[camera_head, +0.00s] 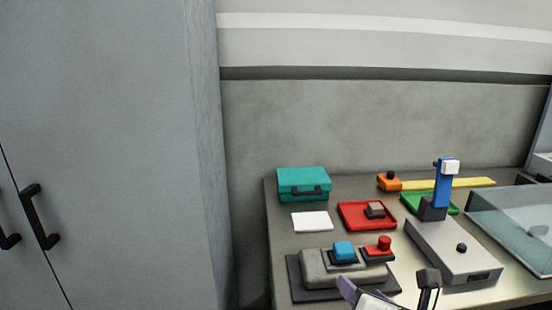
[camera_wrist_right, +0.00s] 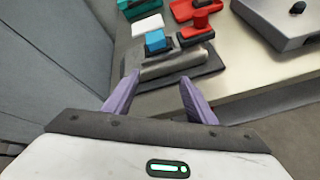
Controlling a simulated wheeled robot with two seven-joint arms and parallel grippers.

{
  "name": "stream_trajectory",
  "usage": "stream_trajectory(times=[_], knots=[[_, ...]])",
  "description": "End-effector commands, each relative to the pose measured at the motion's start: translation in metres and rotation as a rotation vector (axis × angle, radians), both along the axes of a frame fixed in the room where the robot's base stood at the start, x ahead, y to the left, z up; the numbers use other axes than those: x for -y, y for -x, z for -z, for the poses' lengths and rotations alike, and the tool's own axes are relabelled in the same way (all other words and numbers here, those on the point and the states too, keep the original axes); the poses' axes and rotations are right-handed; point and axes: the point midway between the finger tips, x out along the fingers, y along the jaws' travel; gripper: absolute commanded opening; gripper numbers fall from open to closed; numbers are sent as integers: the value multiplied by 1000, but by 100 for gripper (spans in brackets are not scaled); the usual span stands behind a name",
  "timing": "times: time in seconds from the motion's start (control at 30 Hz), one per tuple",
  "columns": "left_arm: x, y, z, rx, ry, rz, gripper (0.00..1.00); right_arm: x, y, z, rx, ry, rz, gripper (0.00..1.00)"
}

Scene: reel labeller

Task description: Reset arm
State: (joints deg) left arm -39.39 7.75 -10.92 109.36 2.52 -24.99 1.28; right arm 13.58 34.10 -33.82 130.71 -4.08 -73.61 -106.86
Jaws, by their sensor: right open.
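My right gripper (camera_wrist_right: 159,88) is open and empty, its two purple fingers spread apart in the right wrist view. In the head view only part of it shows at the bottom edge, in front of the table. Ahead of the fingers is a grey device (camera_head: 314,267) on a dark base, with a blue block (camera_head: 344,250) on top. The red knob (camera_head: 384,243) stands on a dark block at its right. In the wrist view the blue block (camera_wrist_right: 155,41) appears beyond the fingers, not between them. My left gripper is not in view.
On the table (camera_head: 285,240) are a teal case (camera_head: 303,180), a white card (camera_head: 312,221), a red tray (camera_head: 352,216), a green tray (camera_head: 412,200), an orange block with a yellow strip (camera_head: 450,184), a grey machine with a blue post (camera_head: 443,185) and a clear-walled box (camera_head: 510,225). A grey cabinet (camera_head: 110,120) stands left.

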Motion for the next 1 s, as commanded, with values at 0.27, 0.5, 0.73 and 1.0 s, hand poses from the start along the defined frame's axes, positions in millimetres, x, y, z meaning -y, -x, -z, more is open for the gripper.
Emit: stream_trajectory(times=[0.27,0.5,0.73,1.0], knots=[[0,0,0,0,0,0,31,3,92,87,-314,-849,662,51],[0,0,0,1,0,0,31,19,176,140,-434,-1342,1346,51],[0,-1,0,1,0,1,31,33,246,168,-391,-1583,1901,51],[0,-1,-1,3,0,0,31,18,228,219,-387,-1758,1867,51]])
